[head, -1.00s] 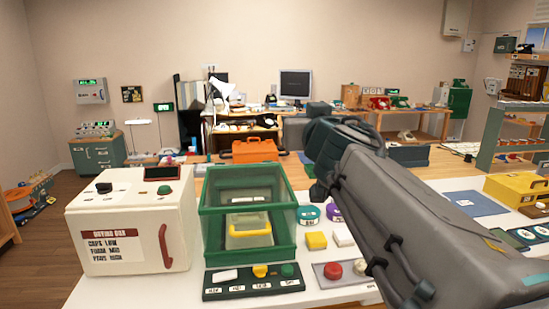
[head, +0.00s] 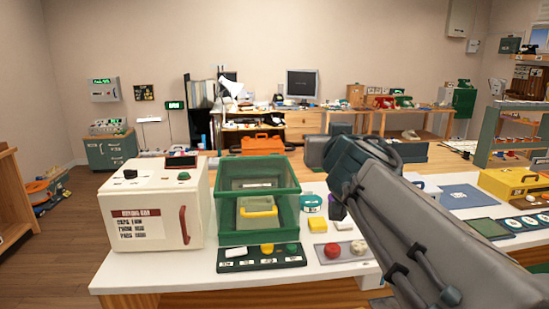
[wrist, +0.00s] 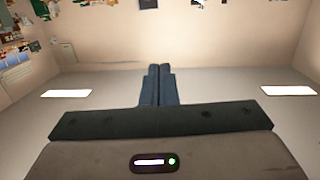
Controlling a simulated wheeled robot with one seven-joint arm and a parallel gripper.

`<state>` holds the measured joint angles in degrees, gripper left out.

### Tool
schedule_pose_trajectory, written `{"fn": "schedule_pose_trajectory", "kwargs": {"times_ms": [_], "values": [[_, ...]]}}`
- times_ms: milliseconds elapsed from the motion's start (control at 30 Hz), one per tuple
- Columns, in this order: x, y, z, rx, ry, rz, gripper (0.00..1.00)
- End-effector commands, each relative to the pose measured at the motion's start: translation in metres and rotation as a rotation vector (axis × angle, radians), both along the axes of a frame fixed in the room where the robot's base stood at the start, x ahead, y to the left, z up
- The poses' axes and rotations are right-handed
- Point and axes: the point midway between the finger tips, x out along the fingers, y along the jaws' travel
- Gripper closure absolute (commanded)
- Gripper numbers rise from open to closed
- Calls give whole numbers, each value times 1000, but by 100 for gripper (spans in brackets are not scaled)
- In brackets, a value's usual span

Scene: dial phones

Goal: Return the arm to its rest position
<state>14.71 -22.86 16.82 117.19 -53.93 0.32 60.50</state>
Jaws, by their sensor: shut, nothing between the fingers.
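My arm (head: 430,225) reaches up from the lower right of the head view, over the right part of the white table. Its far end stands above the table and covers part of what lies behind it; the fingertips cannot be made out there. In the wrist view my gripper (wrist: 160,72) has its two dark fingers side by side and touching, with nothing between them. Beyond the fingers the wrist view shows only bare wall and the room upside down, with no object close to them.
A yellow case (head: 515,186) stands at the right.

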Motion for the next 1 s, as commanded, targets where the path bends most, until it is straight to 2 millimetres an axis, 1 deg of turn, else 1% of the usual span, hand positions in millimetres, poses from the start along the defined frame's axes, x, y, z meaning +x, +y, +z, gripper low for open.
{"fn": "schedule_pose_trajectory", "kwargs": {"times_ms": [33,167,267,367,467,500,567,600,633,700,800,900,1000], "values": [[-3,-8,-4,-2,26,-28,100],[-12,-29,-28,-11,118,-102,100],[-23,-44,-51,-19,214,-156,100],[-41,-60,-83,-26,351,-206,100],[-73,-72,-125,-34,552,-237,100],[-90,-74,-144,-34,648,-236,100],[-117,-74,-171,-32,794,-216,100],[-135,-71,-187,-28,882,-194,100],[-148,-69,-197,-24,942,-174,100],[-174,-62,-215,-13,1059,-122,100],[-200,-52,-230,2,1170,-57,100],[-212,-46,-238,11,1222,-20,100],[-215,-44,-240,12,1235,-10,100]]}}
